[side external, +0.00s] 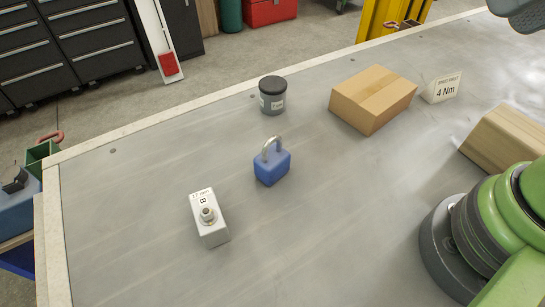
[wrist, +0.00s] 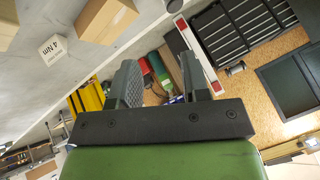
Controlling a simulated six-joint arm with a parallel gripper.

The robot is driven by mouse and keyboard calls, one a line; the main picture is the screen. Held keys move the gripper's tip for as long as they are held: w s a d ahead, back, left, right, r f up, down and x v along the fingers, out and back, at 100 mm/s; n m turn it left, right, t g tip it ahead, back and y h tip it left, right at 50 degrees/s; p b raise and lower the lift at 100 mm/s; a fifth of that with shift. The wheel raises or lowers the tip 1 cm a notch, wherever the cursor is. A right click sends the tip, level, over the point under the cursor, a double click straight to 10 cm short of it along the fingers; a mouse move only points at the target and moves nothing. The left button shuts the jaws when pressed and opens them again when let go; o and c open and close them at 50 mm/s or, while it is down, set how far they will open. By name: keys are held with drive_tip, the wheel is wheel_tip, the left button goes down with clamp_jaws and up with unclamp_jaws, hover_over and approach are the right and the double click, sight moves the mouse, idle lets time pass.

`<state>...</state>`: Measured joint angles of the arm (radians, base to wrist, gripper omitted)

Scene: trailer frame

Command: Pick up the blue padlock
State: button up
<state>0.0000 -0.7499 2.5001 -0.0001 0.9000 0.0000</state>
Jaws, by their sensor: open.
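The blue padlock (side external: 272,167) stands upright on the grey table, its silver shackle on top, near the middle of the side view. It does not show in the wrist view. My gripper (wrist: 157,62) is open and empty in the wrist view, its two dark fingers apart. It points past the table towards the workshop background, away from the padlock. A grey part at the top right edge of the side view is cut off, and I cannot tell whether it is the gripper.
A cardboard box (side external: 373,98), a "4 Nm" block (side external: 441,88) and a wooden block (side external: 506,138) lie to the right. Bare table surrounds the padlock.

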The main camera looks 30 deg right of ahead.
drive_tip(key=shift+o, duration=0.2)
drive_tip(key=o, duration=0.9)
